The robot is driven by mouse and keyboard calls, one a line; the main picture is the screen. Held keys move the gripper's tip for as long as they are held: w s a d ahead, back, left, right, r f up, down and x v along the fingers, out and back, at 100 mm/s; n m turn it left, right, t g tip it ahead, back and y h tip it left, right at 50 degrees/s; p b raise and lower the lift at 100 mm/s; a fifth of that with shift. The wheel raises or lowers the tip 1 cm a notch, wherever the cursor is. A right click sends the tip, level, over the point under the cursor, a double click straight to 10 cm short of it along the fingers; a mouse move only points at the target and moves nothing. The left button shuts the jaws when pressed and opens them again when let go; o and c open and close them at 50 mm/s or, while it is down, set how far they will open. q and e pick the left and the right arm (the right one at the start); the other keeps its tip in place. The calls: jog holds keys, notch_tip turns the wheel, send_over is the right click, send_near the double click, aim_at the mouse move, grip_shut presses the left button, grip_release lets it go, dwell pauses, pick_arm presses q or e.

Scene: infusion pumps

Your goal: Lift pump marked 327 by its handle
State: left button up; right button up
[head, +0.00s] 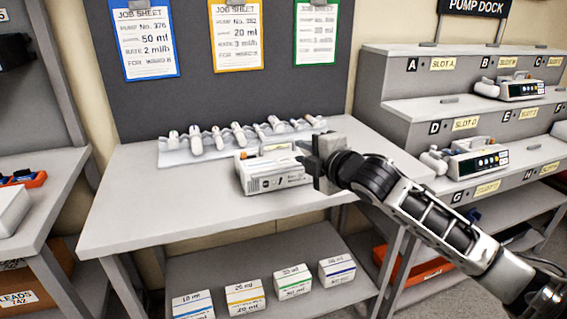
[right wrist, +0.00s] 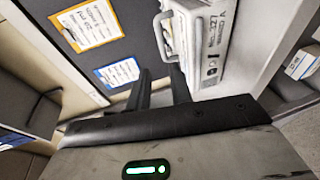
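A white pump (head: 270,181) stands on the grey table, left of my right gripper (head: 322,162). Its right end is hidden behind the gripper. In the right wrist view the pump (right wrist: 205,45) shows sideways, with small rotated print that looks like 327. Its pale looped handle (right wrist: 162,32) stands off the body on the left. The two dark fingers of my right gripper (right wrist: 160,82) are apart. The handle's near end shows by the fingertips, roughly in line with the gap; I cannot tell whether it is between them. My left gripper is not in view.
A clear rack of several syringes (head: 235,138) lies behind the pump. Job sheets (head: 238,37) hang on the dark board. The stepped dock (head: 400,85) on the right holds other pumps (head: 478,158). Small boxes (head: 245,297) stand on the lower shelf. The table's left front is clear.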

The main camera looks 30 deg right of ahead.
send_near(281, 143)
jog(key=w, duration=0.3)
jog(key=shift+w+d+f+p, duration=0.1)
jog(key=shift+w+f+p, duration=0.2)
jog(key=shift+w, duration=0.95)
jog(key=shift+w+f+p, duration=0.1)
jog(key=shift+w+f, duration=0.25)
jog(key=shift+w, duration=0.85)
grip_shut()
jog(key=shift+r, duration=0.25)
